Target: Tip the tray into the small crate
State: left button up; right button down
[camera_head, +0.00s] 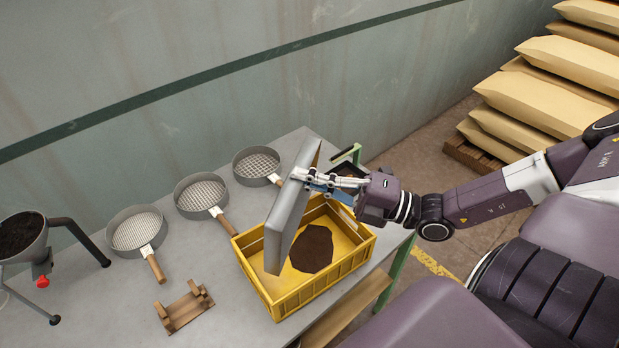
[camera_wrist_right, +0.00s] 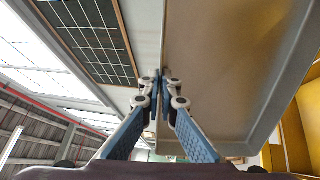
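The grey tray (camera_head: 290,215) is tilted steeply, nearly on edge, above the small yellow crate (camera_head: 262,277). My right gripper (camera_head: 310,178) is shut on the tray's rim; the right wrist view also shows the fingers (camera_wrist_right: 160,95) closed on the rim, with the tray's bare inner face (camera_wrist_right: 225,60) beside them. A dark brown patch of material (camera_head: 312,248) lies on the crate's floor. The tray hides the crate's left inside. The crate's yellow wall also shows in the right wrist view (camera_wrist_right: 292,130). My left gripper is not in view.
Several round sieves with wooden handles (camera_head: 137,231) lie left of the crate on the grey table (camera_head: 110,305). A small wooden stand (camera_head: 185,306) is near the crate. A hopper with dark material (camera_head: 22,236) stands at far left. Stacked sacks (camera_head: 560,60) are at right.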

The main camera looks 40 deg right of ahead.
aim_at(289, 174)
jog(key=w+a, duration=0.1)
jog(key=w+a+g+h, duration=0.1)
jog(key=shift+w+r+g+p, duration=0.2)
jog(key=shift+w+g+p, duration=0.1)
jog(key=shift+p, duration=0.05)
jog(key=w+a+f+g+h+p, duration=0.3)
jog(key=w+a+g+h+p, duration=0.2)
jog(key=w+a+g+p, duration=0.45)
jog(key=w+a+f+g+h+b, duration=0.4)
jog(key=w+a+f+h+b, duration=0.1)
jog(key=w+f+b, duration=0.5)
notch_tip(289, 174, down, 2)
jog(key=a+b, duration=0.1)
jog(key=b, duration=0.2)
jog(key=shift+w+h, duration=0.25)
jog(key=shift+h, duration=0.15)
jog(key=shift+f, duration=0.1)
